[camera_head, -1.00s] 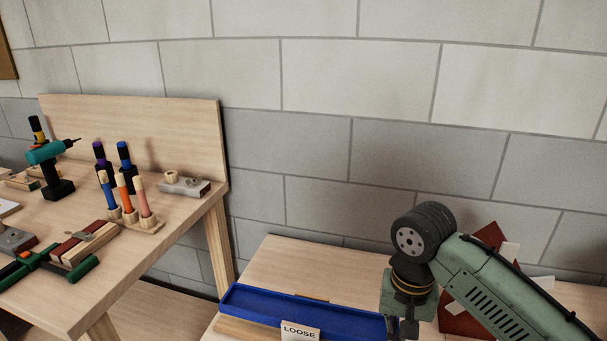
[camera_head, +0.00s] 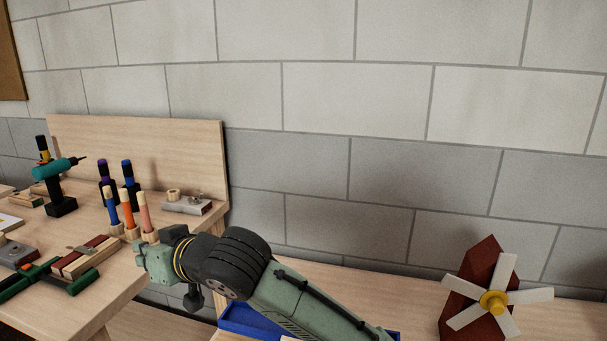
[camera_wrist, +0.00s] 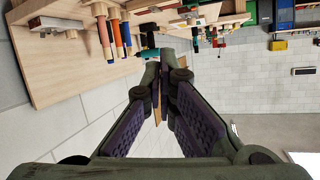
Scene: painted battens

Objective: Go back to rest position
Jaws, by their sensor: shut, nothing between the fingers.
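My gripper shows in the wrist view (camera_wrist: 166,78) with its two dark, purple-padded fingers reaching forward; it is shut and holds nothing. In the head view my green and black arm stretches left across the lower middle, its end beside the workbench (camera_head: 125,283). The fingers cannot be made out there.
A teal drill (camera_head: 55,175), dark bottles with blue and purple caps (camera_head: 128,178), a maroon-striped block (camera_head: 85,258) and a green clamp (camera_head: 70,282) are on the workbench. A blue tray (camera_head: 240,318) lies partly behind my arm. A white-bladed fan model (camera_head: 493,300) stands at the right.

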